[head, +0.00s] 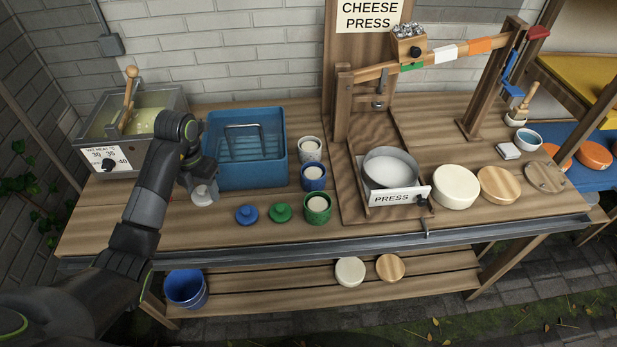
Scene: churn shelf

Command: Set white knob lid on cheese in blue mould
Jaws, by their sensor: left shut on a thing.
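My left gripper (201,180) is shut on the white knob lid (203,195), at the left part of the bench, in front of the blue tub's left corner. Whether the lid touches the bench I cannot tell. The blue mould (313,183) stands upright on the bench to the right, between a white mould (310,155) behind it and a green mould (317,213) in front. Pale cheese (313,172) shows inside the blue mould, with no lid on it. My right gripper is not in view.
A blue knob lid (247,214) and a green knob lid (280,212) lie on the bench between my gripper and the moulds. The blue tub (283,150) stands behind them. The wooden press with its metal pan (390,165) stands right of the moulds.

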